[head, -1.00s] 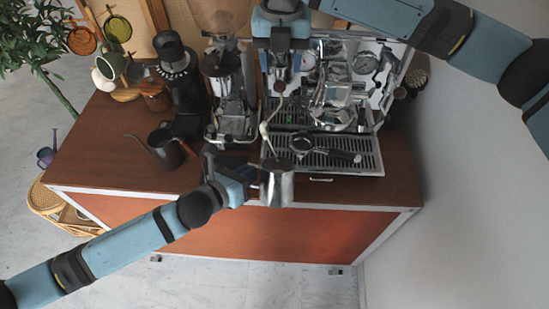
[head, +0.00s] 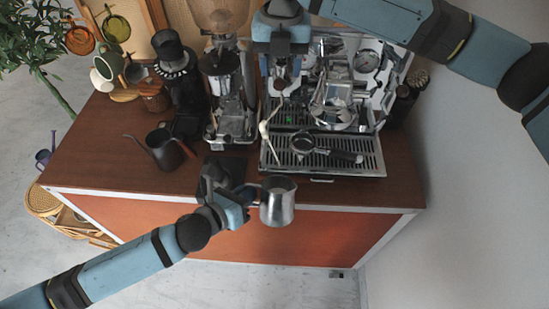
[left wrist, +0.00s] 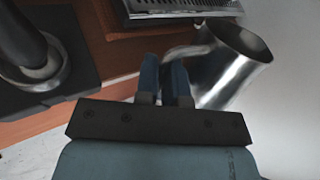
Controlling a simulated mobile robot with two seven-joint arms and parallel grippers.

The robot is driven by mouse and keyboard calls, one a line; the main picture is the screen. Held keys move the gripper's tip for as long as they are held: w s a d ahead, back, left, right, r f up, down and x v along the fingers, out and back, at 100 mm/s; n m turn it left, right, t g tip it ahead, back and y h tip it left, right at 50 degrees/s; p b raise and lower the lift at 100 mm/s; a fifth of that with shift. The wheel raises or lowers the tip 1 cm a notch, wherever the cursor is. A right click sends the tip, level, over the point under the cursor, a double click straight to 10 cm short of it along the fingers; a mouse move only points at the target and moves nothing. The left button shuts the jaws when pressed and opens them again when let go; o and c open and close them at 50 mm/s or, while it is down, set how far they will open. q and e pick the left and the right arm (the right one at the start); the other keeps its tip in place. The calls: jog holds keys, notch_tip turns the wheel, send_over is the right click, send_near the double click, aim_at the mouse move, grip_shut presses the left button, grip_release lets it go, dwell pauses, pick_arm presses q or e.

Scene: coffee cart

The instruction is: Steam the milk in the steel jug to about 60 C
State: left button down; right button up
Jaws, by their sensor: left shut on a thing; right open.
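The steel jug (head: 278,205) is upright in front of the counter's front edge. My left gripper (head: 247,192) is shut on its handle, at the jug's left side. In the left wrist view the jug (left wrist: 222,75) shows beside my gripper's fingers (left wrist: 166,82); I cannot make out the milk or its level. The thin steam wand (head: 269,141) hangs at the left of the espresso machine (head: 352,152). Its tip is behind the jug's mouth, apart from it. My right gripper (head: 281,82) is open above the wand, at the machine's left side; what lies between its fingers is unclear.
A portafilter (head: 340,154) lies on the machine's drip tray. A grinder (head: 228,95) stands left of the machine, with a dark kettle (head: 164,148) farther left. The wooden counter (head: 100,165) is clear at its front left.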

pick_arm(q)
jog(key=shift+s, duration=0.1)
pick_arm(e)
jog(key=shift+r+p, duration=1.25)
pick_arm(q)
jog(key=s+r, duration=0.2)
jog(key=s, duration=0.5)
jog(key=shift+s, duration=0.15)
